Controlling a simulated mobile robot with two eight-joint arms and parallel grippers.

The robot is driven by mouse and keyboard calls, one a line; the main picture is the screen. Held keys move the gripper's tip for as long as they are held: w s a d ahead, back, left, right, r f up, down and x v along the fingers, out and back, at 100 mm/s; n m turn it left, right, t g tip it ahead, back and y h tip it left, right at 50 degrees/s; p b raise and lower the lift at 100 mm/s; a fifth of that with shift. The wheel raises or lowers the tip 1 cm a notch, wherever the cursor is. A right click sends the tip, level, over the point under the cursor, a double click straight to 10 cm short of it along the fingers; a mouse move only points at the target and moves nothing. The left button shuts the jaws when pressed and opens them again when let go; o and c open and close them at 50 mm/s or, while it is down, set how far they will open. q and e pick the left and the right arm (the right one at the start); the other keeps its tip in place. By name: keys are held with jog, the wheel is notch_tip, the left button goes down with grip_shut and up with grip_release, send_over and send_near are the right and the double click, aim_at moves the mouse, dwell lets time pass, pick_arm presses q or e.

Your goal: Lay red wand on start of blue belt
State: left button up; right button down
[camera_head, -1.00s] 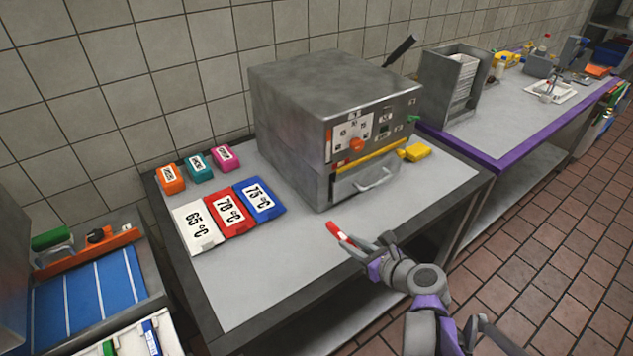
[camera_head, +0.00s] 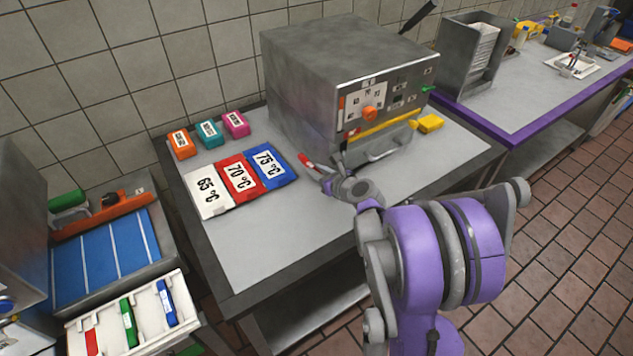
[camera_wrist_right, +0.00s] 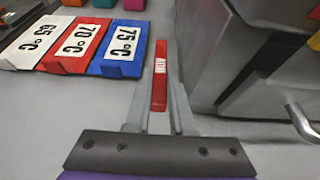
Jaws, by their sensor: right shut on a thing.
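The red wand (camera_head: 305,161) is held in my right gripper (camera_head: 322,171), over the grey table in front of the steel oven. In the right wrist view the wand (camera_wrist_right: 160,72) points straight ahead between the fingers (camera_wrist_right: 161,115) and shows white lettering. The fingers are shut on its near end. The blue belt (camera_head: 102,256), with white cross lines, lies at the far left of the head view, well away from my gripper. My left gripper is not in view.
White, red and blue temperature blocks (camera_head: 238,180) lie just left of my gripper. The oven (camera_head: 345,85) stands behind it. A white tray (camera_head: 108,332) holds green, blue and red pieces near the belt. The table (camera_head: 255,245) front is clear.

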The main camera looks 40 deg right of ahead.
aim_at(317, 188)
notch_tip(317, 188, down, 4)
jog(key=shift+s, duration=0.1)
jog(key=shift+w+f, duration=0.25)
jog(key=shift+f, duration=0.15)
jog(key=shift+f, duration=0.2)
jog(key=c, duration=0.8)
grip_release()
jog(key=shift+r, duration=0.1)
